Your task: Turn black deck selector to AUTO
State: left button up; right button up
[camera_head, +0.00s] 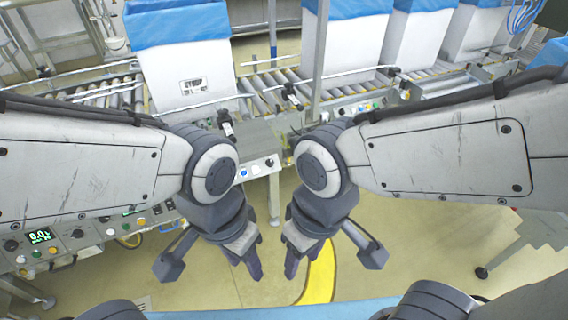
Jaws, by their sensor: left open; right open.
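Several control panels carry small knobs and buttons. The middle panel (257,168) has a dark knob (270,162) beside blue and white buttons. The left panel (62,240) has black knobs (78,233) and a green lit display (41,236). I cannot tell which knob is the deck selector, and no AUTO label is legible. My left gripper (212,262) is open and empty, in front of and below the middle panel. My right gripper (332,258) is open and empty, to its right. Neither touches a panel. My arms hide parts of the line.
A roller conveyor (272,84) runs across the back with white boxes lined in blue (183,65). A grey post (319,55) rises in front of it. More buttons sit on the rail at right (368,106). Yellow floor (420,240) is mostly clear around the grippers.

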aim_at(270, 162)
jog(key=k, duration=0.5)
jog(key=z, duration=1.25)
jog(key=i, duration=0.75)
jog(key=u, duration=1.9)
